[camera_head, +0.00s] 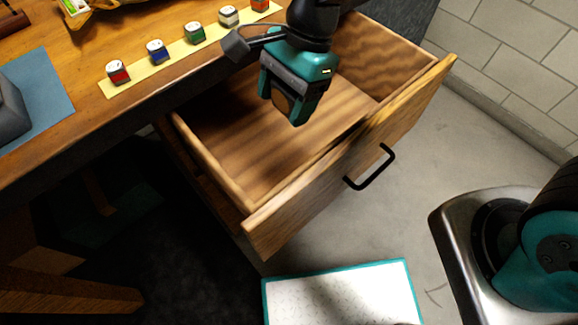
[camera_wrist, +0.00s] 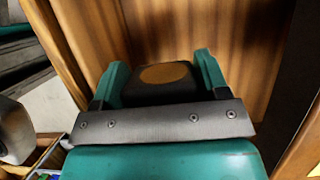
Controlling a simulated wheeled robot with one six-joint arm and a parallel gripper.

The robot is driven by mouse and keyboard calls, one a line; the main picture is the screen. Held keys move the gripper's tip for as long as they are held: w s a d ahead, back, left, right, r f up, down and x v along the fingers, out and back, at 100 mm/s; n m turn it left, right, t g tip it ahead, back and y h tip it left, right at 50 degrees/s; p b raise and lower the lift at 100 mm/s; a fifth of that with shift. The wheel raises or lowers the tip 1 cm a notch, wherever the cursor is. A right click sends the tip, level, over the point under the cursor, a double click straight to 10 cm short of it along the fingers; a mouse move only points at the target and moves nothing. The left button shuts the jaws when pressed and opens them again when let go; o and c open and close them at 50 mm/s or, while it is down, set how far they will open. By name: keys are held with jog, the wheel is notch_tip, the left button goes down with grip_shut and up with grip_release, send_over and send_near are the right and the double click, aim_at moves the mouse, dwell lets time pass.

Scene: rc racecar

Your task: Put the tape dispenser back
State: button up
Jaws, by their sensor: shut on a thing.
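The tape dispenser (camera_wrist: 160,85) appears in the wrist view as a dark, rounded block with a tan oval face. My gripper (camera_wrist: 163,72) is shut on it, with one teal finger on each side. In the head view my gripper (camera_head: 282,108) hangs over the open wooden drawer (camera_head: 225,150), and only a small dark brown part of the dispenser shows between the fingers. The drawer's visible floor is bare. The dispenser's underside and its gap to the drawer floor cannot be made out.
The drawer front (camera_head: 345,165) has a black handle (camera_head: 371,167). On the desk, several small colored-label jars stand on a yellow strip (camera_head: 127,87), left of my arm. A dark grey object (camera_head: 8,112) sits on a blue mat (camera_head: 42,85). A white teal-edged panel (camera_head: 340,290) lies below.

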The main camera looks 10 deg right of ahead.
aim_at(282, 172)
notch_tip(282, 172, down, 18)
jog(key=b, duration=0.3)
jog(key=shift+f, duration=0.25)
jog(key=shift+f, duration=0.15)
jog(key=o, duration=0.9)
jog(key=p+v, duration=0.2)
jog(key=v, duration=1)
jog(key=shift+r, duration=0.25)
